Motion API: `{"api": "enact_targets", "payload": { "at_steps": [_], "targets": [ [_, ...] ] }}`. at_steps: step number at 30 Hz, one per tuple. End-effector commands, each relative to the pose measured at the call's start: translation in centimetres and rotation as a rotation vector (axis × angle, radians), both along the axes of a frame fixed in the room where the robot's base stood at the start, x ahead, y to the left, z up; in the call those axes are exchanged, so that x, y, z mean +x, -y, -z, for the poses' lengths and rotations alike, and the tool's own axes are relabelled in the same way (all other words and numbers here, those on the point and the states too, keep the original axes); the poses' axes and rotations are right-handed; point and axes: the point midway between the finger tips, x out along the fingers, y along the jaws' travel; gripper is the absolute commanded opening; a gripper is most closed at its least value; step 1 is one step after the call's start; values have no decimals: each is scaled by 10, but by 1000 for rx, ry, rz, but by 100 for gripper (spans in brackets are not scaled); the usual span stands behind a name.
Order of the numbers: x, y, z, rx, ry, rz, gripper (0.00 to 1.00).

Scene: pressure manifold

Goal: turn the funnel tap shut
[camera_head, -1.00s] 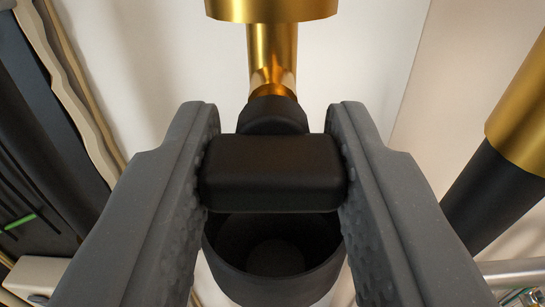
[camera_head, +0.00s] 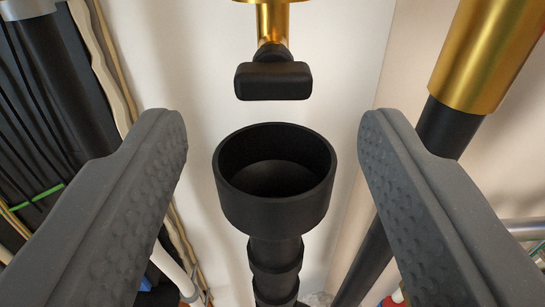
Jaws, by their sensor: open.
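The funnel tap (camera_head: 273,81) is a black block handle on a gold pipe (camera_head: 272,22), at the top middle of the head camera view. Its long side lies left to right. Below it in the picture is the black funnel (camera_head: 274,205), a wide open cup on a ribbed black stem. My gripper (camera_head: 273,138) is open and empty. Its two grey dimpled fingers stand wide apart, one on each side of the funnel in the picture, with clear gaps. The fingers do not touch the tap handle, which lies beyond their tips in the picture.
A thick pipe with a gold sleeve (camera_head: 487,55) and a black lower part runs slanting at the right. Dark ribbed panels (camera_head: 40,125) and pale edging stand at the left. A pale wall (camera_head: 190,60) lies behind. The space between the fingers and the handle looks free.

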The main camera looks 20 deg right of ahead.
Motion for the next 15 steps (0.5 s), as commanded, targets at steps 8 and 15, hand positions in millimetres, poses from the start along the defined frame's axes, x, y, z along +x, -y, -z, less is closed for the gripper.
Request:
{"api": "enact_targets", "payload": {
  "at_steps": [8,15],
  "targets": [
    [-23,-7,4,-1,5,-1,53],
    [-33,-10,4,-4,4,-2,53]
  ]
}}
